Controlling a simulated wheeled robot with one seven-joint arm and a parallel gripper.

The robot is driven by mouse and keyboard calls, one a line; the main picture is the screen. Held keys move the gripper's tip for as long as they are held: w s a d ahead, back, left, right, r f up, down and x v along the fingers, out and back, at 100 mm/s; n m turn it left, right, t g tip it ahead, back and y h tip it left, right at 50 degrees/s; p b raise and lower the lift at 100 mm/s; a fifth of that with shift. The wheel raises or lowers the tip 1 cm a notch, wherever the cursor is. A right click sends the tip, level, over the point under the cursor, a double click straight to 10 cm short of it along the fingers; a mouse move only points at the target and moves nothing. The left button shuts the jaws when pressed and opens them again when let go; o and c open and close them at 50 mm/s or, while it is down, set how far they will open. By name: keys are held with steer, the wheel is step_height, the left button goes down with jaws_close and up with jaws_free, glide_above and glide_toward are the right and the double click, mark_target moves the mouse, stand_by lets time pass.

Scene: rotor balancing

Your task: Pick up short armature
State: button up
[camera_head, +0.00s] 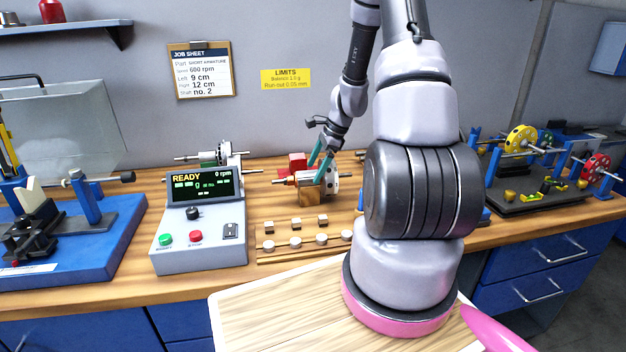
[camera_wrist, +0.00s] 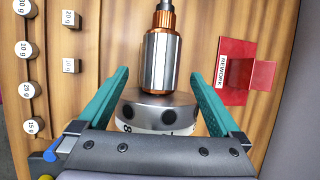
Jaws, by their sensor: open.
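An armature (camera_wrist: 161,62) with a silver core and copper windings shows at the top middle of the wrist view. A grey disc (camera_wrist: 158,108) with dark holes sits just below it. In the head view the armature (camera_head: 306,178) lies by a wooden block (camera_head: 311,197), with the disc (camera_head: 331,180) at its right. My gripper (camera_head: 315,172) is over it, fingers pointing down. In the wrist view my gripper (camera_wrist: 162,74) is open, its teal fingers on either side of the disc and the armature's lower end. I cannot tell whether they touch. No label marks this armature as short.
A red REWORK tray (camera_wrist: 234,92) is at the right in the wrist view. Weights (camera_head: 295,241) stand in rows in front. The READY console (camera_head: 198,240) and another rotor (camera_head: 222,154) are to the left. A black rack (camera_head: 525,197) with wheels is at the right.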

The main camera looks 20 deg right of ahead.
mark_target(313, 171)
steer(key=shift+x, duration=1.05)
steer(key=shift+w, duration=0.1)
jaws_close()
steer(key=shift+r, duration=0.15)
step_height(313, 171, up, 10)
steer(key=shift+f, duration=0.1)
